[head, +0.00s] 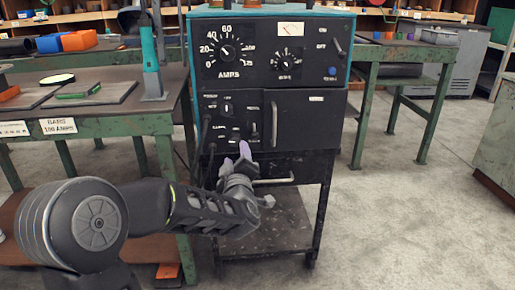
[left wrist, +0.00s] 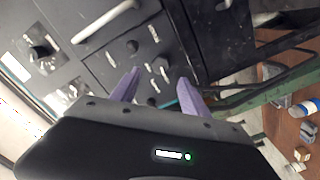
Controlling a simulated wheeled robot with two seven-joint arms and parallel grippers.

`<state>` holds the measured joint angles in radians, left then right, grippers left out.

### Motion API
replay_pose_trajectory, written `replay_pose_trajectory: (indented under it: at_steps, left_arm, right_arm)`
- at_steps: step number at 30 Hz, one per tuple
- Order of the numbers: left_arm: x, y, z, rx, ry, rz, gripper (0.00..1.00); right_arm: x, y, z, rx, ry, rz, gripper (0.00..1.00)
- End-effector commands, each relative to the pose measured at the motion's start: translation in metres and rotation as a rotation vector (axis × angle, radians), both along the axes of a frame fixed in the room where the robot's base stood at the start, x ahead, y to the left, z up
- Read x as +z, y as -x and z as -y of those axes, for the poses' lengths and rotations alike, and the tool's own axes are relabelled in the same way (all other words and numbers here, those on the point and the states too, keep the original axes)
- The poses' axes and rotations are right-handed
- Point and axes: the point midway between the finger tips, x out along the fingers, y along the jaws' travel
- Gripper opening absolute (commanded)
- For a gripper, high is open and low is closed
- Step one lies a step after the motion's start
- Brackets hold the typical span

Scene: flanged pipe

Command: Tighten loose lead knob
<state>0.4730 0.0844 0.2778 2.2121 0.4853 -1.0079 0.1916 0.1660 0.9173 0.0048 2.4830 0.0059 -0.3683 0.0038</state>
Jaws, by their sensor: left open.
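The welding machine (head: 300,85) is a black and teal cabinet with an amps dial on top. Its lower left panel (head: 218,120) holds small dark knobs, sockets and pale labels; black leads hang down there. In the left wrist view this panel (left wrist: 113,68) appears rotated, with several small knobs. I cannot tell which lead knob is loose. My left gripper (head: 243,160) is just in front of the panel's lower edge. In the left wrist view, my left gripper (left wrist: 159,78) has its two purple fingers apart, with nothing visibly held. My right gripper is not in view.
A pale door handle (head: 274,124) stands right of the panel, and a drawer handle (head: 274,181) sits below. A green workbench (head: 110,125) is close on the left. Another green bench (head: 412,55) stands behind right. The concrete floor (head: 385,215) at right is clear.

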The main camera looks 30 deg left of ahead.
Motion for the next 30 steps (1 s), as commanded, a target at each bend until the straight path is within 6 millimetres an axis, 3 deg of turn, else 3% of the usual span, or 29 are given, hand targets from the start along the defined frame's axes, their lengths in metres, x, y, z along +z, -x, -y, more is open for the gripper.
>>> replay_pose_trajectory:
  at_steps: [14,30]
  left_arm:
    - [0.0,-0.002,-0.004,0.008,0.004,0.013,0.53]
    - [-0.001,-0.057,-0.045,0.008,0.005,0.012,0.53]
  right_arm:
    - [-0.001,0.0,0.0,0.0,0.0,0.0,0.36]
    - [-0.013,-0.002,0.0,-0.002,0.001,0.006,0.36]
